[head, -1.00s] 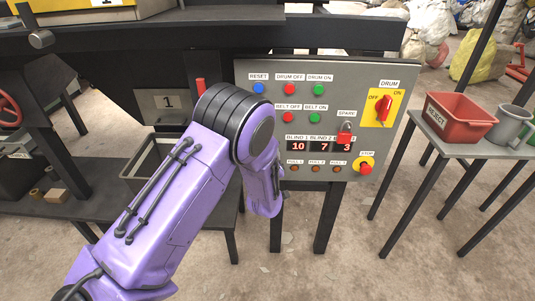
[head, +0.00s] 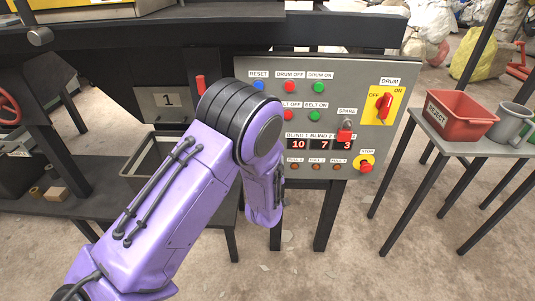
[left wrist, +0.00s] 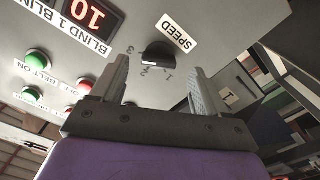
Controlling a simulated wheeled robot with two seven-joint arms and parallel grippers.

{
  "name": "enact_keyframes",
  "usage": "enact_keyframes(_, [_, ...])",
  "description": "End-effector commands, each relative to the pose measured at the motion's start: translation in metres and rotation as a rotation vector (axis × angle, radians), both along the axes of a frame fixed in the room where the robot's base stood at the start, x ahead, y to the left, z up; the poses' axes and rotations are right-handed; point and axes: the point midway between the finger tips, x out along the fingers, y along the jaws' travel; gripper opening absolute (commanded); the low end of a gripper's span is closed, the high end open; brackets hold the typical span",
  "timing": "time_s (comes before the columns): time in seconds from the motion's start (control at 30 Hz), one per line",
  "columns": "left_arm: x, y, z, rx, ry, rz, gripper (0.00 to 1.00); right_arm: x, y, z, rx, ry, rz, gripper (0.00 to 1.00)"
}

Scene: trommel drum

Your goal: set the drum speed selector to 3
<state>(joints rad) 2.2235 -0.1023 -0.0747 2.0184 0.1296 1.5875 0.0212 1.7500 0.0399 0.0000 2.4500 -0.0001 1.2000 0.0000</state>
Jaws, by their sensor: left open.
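The speed selector (left wrist: 158,55) is a small black knob below the SPEED label (left wrist: 177,33) in the left wrist view. Small digits ring its left and lower side, seen turned; a pale mark shows on its lower left edge, but I cannot tell surely which digit it points to. My left gripper (left wrist: 160,68) is open, its two fingers on either side of the knob in the picture; contact is not visible. In the head view my left arm hides the selector and the gripper. My right gripper is not in view.
The control panel (head: 345,75) carries buttons, red number displays (head: 320,144), a red drum switch (head: 384,103), a padlocked spare switch (head: 345,132) and a stop button (head: 366,166). A red reject bin (head: 462,117) and grey mug (head: 510,122) stand on the right table.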

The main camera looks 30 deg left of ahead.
Motion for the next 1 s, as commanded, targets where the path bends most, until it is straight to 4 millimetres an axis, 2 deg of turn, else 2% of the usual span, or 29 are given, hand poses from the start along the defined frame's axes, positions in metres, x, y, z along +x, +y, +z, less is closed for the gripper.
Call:
enact_keyframes(0.2, [-0.043, -0.027, -0.001, 0.002, 0.003, -0.003, 0.74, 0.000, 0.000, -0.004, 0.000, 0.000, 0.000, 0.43])
enact_keyframes(0.33, [-0.057, -0.035, -0.001, 0.001, 0.002, -0.002, 0.74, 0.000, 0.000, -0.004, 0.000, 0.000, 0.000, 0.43])
enact_keyframes(0.9, [-0.061, -0.038, -0.001, 0.000, 0.003, -0.001, 0.74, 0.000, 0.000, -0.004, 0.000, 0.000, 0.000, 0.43])
enact_keyframes(0.97, [-0.059, -0.040, -0.005, 0.003, 0.031, -0.016, 0.74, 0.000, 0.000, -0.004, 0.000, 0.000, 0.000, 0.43])
enact_keyframes(1.0, [-0.060, -0.044, -0.013, 0.008, 0.084, -0.044, 0.74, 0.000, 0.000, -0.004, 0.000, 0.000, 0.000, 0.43])
